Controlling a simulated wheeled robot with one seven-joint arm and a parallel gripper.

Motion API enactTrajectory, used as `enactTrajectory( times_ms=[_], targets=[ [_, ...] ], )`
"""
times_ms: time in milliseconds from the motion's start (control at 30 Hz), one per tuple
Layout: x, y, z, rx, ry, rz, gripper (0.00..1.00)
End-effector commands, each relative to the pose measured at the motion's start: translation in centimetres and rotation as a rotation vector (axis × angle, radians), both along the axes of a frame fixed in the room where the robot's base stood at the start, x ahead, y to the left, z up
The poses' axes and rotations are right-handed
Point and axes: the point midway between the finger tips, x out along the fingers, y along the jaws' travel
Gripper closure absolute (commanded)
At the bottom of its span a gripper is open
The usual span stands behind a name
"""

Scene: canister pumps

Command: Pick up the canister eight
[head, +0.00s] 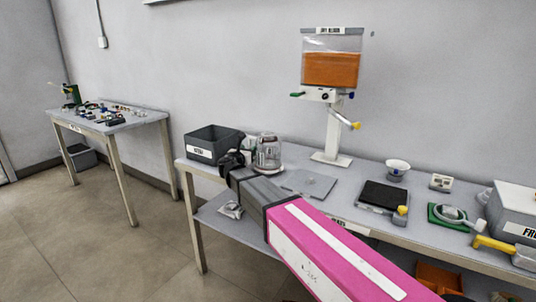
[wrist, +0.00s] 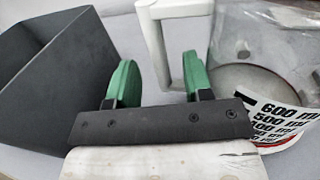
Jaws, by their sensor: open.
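A clear canister (head: 268,154) stands on the workbench beside my gripper (head: 236,160). In the wrist view, a clear vessel (wrist: 262,45) with a printed ml scale fills the right side. A white upright handle (wrist: 155,38) is at its left and appears to belong to it. No number eight is legible. My gripper's two green fingers (wrist: 158,75) are apart, with the handle showing beyond and partly between them. The right finger overlaps the handle's edge in the picture; I cannot tell whether they touch. Nothing is held.
A dark grey open box (head: 208,145) stands left of my gripper, close by in the wrist view (wrist: 50,85). Right of the canister are a flat grey plate (head: 308,184), an orange-filled dispenser (head: 331,70) on a white stand, and a black-topped scale (head: 383,195).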

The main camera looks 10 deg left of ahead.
Motion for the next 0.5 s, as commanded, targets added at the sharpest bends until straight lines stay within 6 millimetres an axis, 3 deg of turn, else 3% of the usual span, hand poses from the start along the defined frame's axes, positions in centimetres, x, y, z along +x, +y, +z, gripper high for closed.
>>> enactTrajectory(
  times_ms=[267,433,500],
  targets=[
    [0.79,-0.2,0.03,0.0,0.0,0.0,0.53],
    [0.78,-0.2,0.02,0.0,0.0,0.0,1.0],
    [0.78,-0.2,0.02,0.0,0.0,0.0,1.0]
  ],
)
